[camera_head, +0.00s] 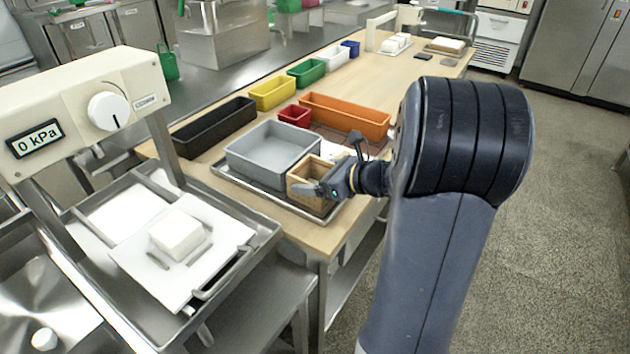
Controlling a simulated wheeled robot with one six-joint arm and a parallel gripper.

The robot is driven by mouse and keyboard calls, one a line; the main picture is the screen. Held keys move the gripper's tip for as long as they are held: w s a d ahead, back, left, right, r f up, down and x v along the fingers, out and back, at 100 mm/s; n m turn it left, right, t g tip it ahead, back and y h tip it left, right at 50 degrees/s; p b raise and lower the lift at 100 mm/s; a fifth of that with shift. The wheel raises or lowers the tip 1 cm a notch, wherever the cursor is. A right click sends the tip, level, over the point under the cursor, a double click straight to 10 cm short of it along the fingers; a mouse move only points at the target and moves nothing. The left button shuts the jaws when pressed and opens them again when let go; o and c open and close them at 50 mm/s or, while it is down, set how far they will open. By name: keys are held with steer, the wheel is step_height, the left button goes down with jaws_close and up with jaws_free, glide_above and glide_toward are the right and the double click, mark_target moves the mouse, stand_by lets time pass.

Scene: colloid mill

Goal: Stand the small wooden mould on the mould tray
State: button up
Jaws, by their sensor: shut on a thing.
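The small wooden mould (302,173) is a light-brown open-topped box, upright beside the right corner of a grey bin. My gripper (318,187) reaches in from the right and is shut on the mould's near right side. A metal tray (250,187), which looks like the mould tray, lies on the wooden table under the grey bin. The mould is over the tray's right end. I cannot tell whether its base touches the tray. My gripper covers part of the mould's near face.
The grey bin (270,150) fills most of the tray. Black (214,128), red (294,115) and orange (344,118) bins stand behind. At left, a press (85,110) reading 0 kPa stands over a metal pan with a white block (177,234). The table's front edge is close.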

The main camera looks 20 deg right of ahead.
steer(key=shift+f, duration=0.4)
steer(key=shift+f, duration=0.1)
steer(key=shift+f, duration=0.15)
steer(key=o, duration=0.9)
steer(key=shift+c, duration=0.2)
steer(key=shift+r, duration=0.3)
steer(key=p+v, duration=0.1)
steer(key=v, duration=1.1)
steer(key=shift+p, duration=0.4)
steer(key=shift+f, duration=0.1)
